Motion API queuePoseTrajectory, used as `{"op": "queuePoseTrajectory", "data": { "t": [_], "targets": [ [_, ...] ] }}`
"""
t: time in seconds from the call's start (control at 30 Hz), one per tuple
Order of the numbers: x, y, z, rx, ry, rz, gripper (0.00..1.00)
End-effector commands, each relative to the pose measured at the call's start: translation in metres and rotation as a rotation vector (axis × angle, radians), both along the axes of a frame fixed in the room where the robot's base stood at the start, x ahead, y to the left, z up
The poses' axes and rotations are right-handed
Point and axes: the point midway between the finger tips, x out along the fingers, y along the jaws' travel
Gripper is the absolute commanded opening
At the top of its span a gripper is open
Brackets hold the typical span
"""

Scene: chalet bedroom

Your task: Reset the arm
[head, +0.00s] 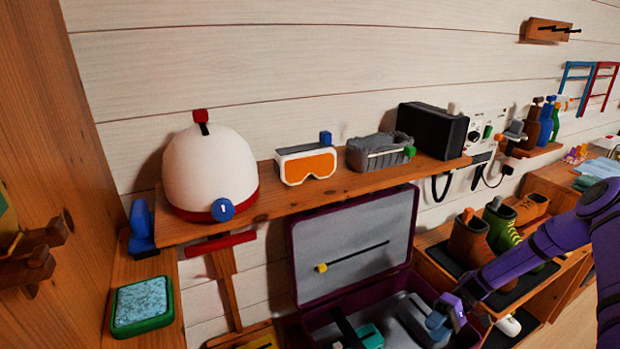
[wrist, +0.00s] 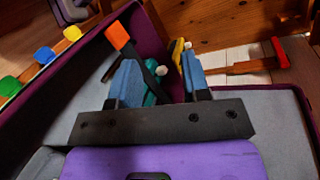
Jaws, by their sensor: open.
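My purple arm comes in from the right side of the head view. Its gripper (head: 446,316) is over the open purple suitcase (head: 296,255), at the suitcase's right part. In the wrist view my gripper (wrist: 158,80) shows two blue fingers spread apart, with no object clearly held between them. A teal thing (wrist: 155,92) and a dark strap with an orange end (wrist: 118,36) show beyond and between the fingers. Whether the fingers touch anything inside the suitcase I cannot tell.
Above the suitcase a wooden shelf (head: 265,205) holds a white helmet (head: 210,165), orange goggles (head: 306,164), a grey basket (head: 378,152) and a black box (head: 433,131). Boots (head: 468,238) stand on a rack right of the suitcase, close to my arm. A green-rimmed pad (head: 143,306) lies at left.

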Motion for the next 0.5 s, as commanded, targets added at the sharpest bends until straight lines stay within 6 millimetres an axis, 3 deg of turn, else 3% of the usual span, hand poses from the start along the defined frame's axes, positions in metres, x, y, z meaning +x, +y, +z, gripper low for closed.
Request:
{"op": "queuePoseTrajectory", "data": {
  "t": [0.5],
  "targets": [
    [0.029,-0.024,0.143,-0.401,-0.114,0.116,0.43]
  ]
}}
